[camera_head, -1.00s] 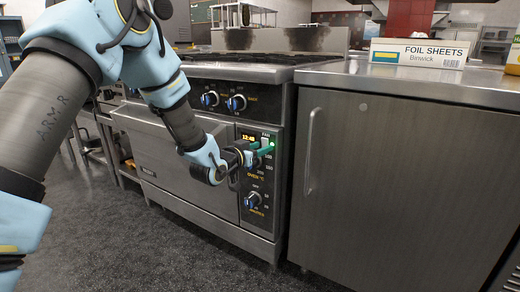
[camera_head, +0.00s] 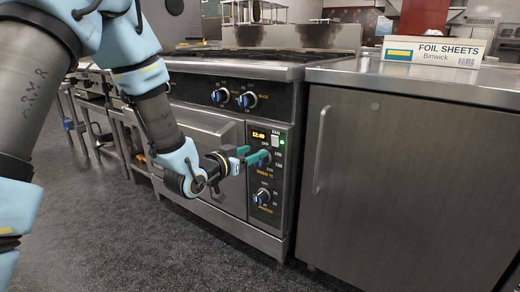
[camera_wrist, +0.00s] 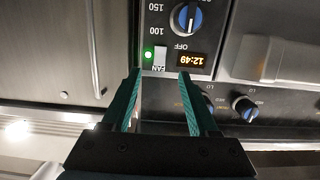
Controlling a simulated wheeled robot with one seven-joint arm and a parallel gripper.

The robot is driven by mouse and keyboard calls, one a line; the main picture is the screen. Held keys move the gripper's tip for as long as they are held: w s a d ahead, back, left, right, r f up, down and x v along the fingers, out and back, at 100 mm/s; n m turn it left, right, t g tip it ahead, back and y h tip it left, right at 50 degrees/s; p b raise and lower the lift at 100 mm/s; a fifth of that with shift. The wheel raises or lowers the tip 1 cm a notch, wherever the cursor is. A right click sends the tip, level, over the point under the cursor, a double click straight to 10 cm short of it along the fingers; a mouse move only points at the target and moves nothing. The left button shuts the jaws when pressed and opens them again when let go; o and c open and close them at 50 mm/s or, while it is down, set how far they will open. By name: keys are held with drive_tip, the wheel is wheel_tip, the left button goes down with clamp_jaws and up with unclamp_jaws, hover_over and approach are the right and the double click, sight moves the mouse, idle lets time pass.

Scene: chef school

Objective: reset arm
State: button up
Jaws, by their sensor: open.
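My gripper (camera_head: 256,154) has green fingers and is just in front of the oven control panel (camera_head: 284,190), beside the oven temperature knob. In the wrist view my gripper (camera_wrist: 158,75) is open and empty, its fingers apart and pointing at the panel. Between and beyond the fingertips I see the lit green light (camera_wrist: 148,54), the white fan switch (camera_wrist: 160,57) and the clock display (camera_wrist: 187,59) reading 12:49. The blue-and-black temperature knob (camera_wrist: 186,17) lies beyond them, clear of the fingers. In the head view the fingers partly cover this knob.
The range cooktop (camera_head: 255,60) is above the panel. A steel cabinet (camera_head: 400,180) with a vertical handle (camera_head: 320,150) stands to the right, with a foil sheets box (camera_head: 433,51) on top. The dark speckled floor (camera_head: 180,255) in front is open.

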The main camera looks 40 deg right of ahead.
drive_tip(key=shift+s+a, duration=0.1)
drive_tip(key=shift+a, duration=0.35)
drive_tip(key=w+a+f+n+t+y, duration=0.15)
drive_tip(key=w+a+n+y, duration=0.35)
drive_tip(key=a, duration=0.9)
drive_tip(key=w+a+f+n+t+y, duration=0.15)
drive_tip(key=w+a+y, duration=0.55)
drive_tip(key=a, duration=0.7)
drive_tip(key=s+a+n+g+y, duration=0.2)
drive_tip(key=s+a+n+g, duration=0.15)
drive_tip(key=s+a, duration=0.45)
drive_tip(key=s+a+n+g+y, duration=0.2)
drive_tip(key=s+a+n, duration=0.2)
drive_tip(key=a, duration=0.9)
wheel_tip(320, 180, up, 28)
drive_tip(key=p, duration=2.7)
drive_tip(key=shift+w+d+f, duration=0.15)
drive_tip(key=shift+d+f, duration=0.05)
